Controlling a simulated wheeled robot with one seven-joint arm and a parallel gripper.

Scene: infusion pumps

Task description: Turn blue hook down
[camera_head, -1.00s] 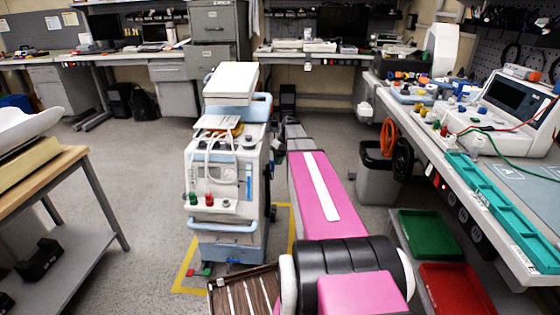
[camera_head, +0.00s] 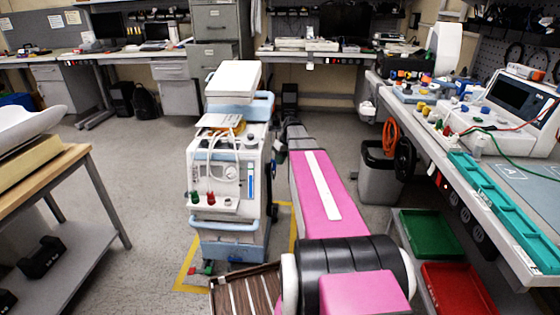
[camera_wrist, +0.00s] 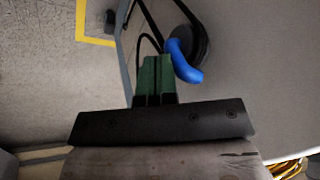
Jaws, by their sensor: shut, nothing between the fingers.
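The blue hook (camera_wrist: 184,62) shows in the wrist view, curving down to the right from a dark round mount (camera_wrist: 186,44) on a grey surface. My gripper (camera_wrist: 157,62) has green fingers, closed together with nothing between them. The fingertips are just left of the hook; I cannot tell whether they touch it. In the head view, the white and blue pump cart (camera_head: 228,175) stands at the centre, with my arm reaching along its right side. The hook cannot be made out there.
A black cable (camera_wrist: 150,22) hangs near the hook. Yellow tape (camera_head: 187,272) marks the floor around the cart. A wooden table (camera_head: 62,162) stands to the left. A workbench (camera_head: 470,150) with equipment and a grey bin (camera_head: 378,178) are to the right.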

